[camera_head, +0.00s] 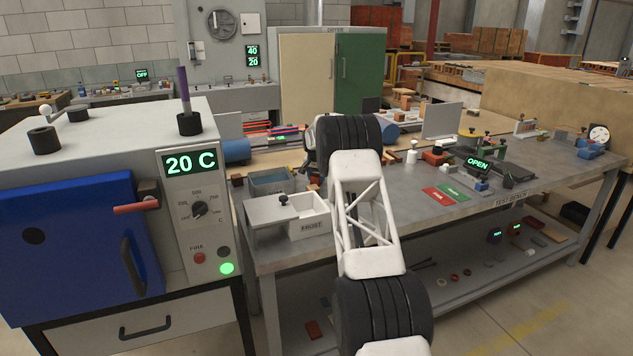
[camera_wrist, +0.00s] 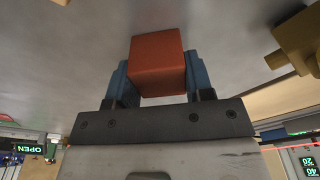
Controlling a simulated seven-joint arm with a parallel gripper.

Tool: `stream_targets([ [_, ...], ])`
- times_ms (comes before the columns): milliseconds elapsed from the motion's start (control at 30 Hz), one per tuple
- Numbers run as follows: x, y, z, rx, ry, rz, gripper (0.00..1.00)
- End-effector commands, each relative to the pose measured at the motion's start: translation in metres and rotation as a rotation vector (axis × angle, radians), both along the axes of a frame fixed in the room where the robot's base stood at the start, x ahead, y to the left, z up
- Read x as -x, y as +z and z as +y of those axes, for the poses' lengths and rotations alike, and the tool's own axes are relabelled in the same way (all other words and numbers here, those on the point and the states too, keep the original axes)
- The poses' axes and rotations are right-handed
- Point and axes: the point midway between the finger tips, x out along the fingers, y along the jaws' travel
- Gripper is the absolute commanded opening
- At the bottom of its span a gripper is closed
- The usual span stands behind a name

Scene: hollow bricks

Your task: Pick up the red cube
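In the wrist view a plain red-orange cube (camera_wrist: 158,70) sits between the two blue fingers of my gripper (camera_wrist: 157,78). Both fingers lie against its opposite sides, and its far end sticks out past the fingertips. My gripper looks shut on it. A grey surface fills the picture beyond the cube; whether the cube touches that surface I cannot tell. In the head view my arm hides the gripper and the cube.
The grey test bench (camera_head: 545,187) holds a white FROST box (camera_head: 309,226), red and green plates (camera_head: 447,192), an OPEN display (camera_head: 478,163) and a dial gauge (camera_head: 599,134). A blue-doored furnace (camera_head: 75,245) stands left. A brass-coloured part (camera_wrist: 298,45) is near my gripper.

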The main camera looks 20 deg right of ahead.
Motion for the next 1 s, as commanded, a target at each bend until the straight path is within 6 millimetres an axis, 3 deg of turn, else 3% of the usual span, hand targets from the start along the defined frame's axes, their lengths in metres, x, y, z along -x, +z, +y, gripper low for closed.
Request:
stream_targets([
  [33,0.0,0.0,0.0,0.0,0.0,0.0,0.27],
  [100,0.0,0.0,0.0,0.0,0.0,0.0,0.17],
  [467,0.0,0.006,0.0,0.0,0.0,-0.001,0.16],
  [667,0.0,0.025,0.0,0.001,0.0,-0.002,0.16],
  [1000,0.0,0.074,0.0,0.0,0.0,-0.001,0.16],
])
